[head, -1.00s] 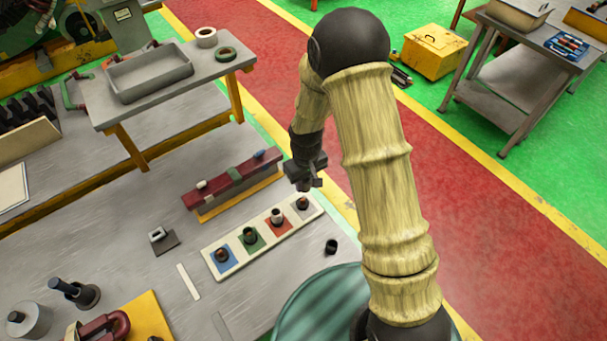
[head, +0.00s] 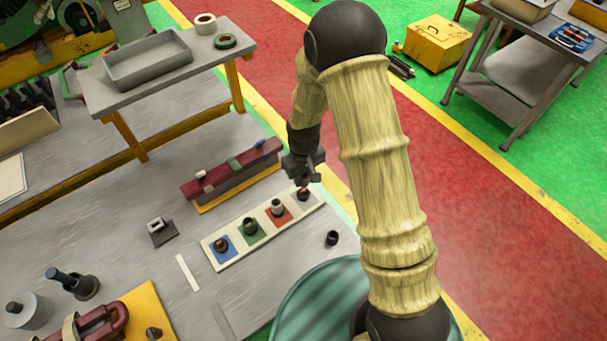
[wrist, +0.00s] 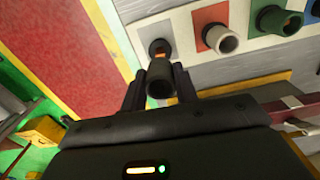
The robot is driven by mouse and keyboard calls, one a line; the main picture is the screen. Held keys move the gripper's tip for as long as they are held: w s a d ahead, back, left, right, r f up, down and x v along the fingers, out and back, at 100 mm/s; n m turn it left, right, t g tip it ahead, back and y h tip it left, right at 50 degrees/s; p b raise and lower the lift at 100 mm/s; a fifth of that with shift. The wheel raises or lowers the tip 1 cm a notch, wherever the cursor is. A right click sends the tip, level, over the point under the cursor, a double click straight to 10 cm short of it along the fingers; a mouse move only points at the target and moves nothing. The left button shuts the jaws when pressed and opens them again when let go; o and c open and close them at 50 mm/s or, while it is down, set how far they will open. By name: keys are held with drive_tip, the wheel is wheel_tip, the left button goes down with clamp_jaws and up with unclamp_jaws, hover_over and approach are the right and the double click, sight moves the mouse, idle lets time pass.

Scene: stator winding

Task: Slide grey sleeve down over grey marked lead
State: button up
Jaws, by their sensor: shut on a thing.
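My gripper (wrist: 158,88) is shut on the grey sleeve (wrist: 161,82), a short dark tube whose open end shows between the fingers in the wrist view. The grey marked lead (wrist: 159,48) stands on the grey square of the pale board (wrist: 190,73), just beyond the sleeve in that view. In the head view my gripper (head: 305,178) is above the lead (head: 303,194) at the board's right end. The sleeve is hard to make out there. I cannot tell whether the sleeve touches the lead.
Beside it on the board are a pale sleeve (head: 277,205) on red, a dark sleeve (head: 250,225) on green and a lead (head: 221,243) on blue. A maroon bar (head: 230,170) stands behind. A small black cylinder (head: 332,238) stands to the right on the bench.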

sight(304, 191)
drive_tip(key=shift+f+b, duration=1.65)
drive_tip(key=shift+f, duration=0.85)
drive_tip(key=o, duration=1)
drive_tip(key=shift+r, duration=0.15)
wheel_tip(304, 191, up, 17)
drive_tip(key=b, duration=0.2)
drive_tip(key=shift+b, duration=0.3)
